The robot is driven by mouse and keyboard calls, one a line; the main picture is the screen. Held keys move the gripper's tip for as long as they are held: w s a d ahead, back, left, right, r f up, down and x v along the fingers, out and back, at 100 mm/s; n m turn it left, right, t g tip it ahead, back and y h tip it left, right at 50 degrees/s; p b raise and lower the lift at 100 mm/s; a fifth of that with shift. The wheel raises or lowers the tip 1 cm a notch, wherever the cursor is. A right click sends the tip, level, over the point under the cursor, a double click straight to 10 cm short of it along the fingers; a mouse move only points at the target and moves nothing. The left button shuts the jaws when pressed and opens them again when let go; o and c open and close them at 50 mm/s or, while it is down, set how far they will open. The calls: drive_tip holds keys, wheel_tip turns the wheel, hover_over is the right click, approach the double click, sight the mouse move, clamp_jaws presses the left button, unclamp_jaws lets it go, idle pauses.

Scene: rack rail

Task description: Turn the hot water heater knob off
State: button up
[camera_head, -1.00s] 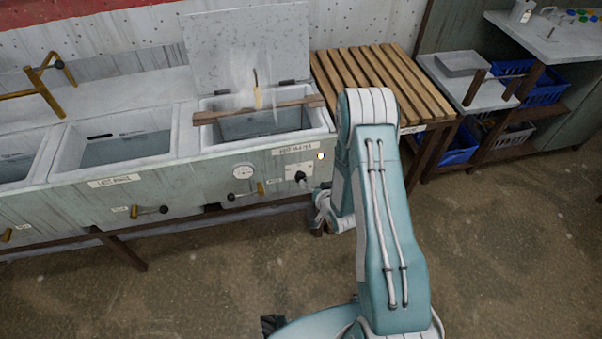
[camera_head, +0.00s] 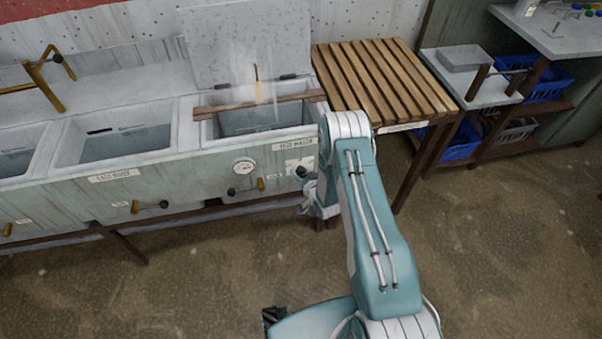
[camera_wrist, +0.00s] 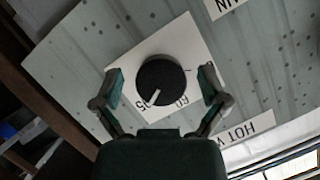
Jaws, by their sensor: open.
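The black heater knob (camera_wrist: 160,84) sits on a white label plate (camera_wrist: 184,40) in the wrist view. Its white pointer line points down and slightly left, near printed figures partly hidden by the knob. My gripper (camera_wrist: 162,90) is open, with one finger on each side of the knob and a visible gap on both sides. I cannot tell how deep the fingers reach. In the head view the knob (camera_head: 301,171) is a small dark disc on the basin front, beside my arm. My gripper (camera_head: 307,190) is there too, partly hidden by my arm.
A "HOT WATER" label (camera_wrist: 246,132) is near the knob. A round gauge (camera_head: 244,166) and a brass-and-black valve handle (camera_head: 246,188) are left of it. A steaming, open-lidded basin (camera_head: 262,119) is above, and a slatted wooden table (camera_head: 385,82) stands right. The floor in front is clear.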

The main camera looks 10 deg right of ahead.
drive_tip(key=shift+w+f, duration=0.15)
drive_tip(key=shift+w, duration=0.15)
drive_tip(key=c, duration=1.1)
drive_tip(key=shift+c, duration=0.2)
